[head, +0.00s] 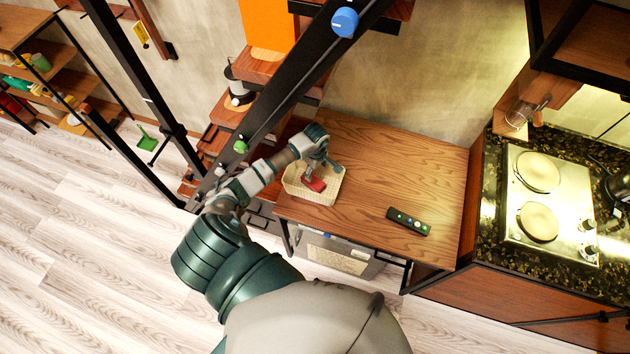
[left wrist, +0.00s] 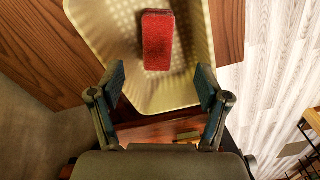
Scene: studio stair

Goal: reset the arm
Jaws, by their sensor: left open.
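My left arm (head: 246,190) reaches in from the lower left over the wooden counter. My left gripper (head: 322,165) is open above a pale yellow basket (head: 325,195). A red block-like item (head: 316,184) lies in the basket. In the left wrist view, the two fingers (left wrist: 160,98) are spread apart at the basket's near rim (left wrist: 160,108). The red item (left wrist: 158,40) lies beyond the fingertips, with nothing between the fingers. My right gripper is not in view.
A dark remote (head: 408,222) lies on the wooden counter (head: 400,165). A cooktop (head: 545,205) is at the right. The wooden floor (head: 80,250) is clear at the left.

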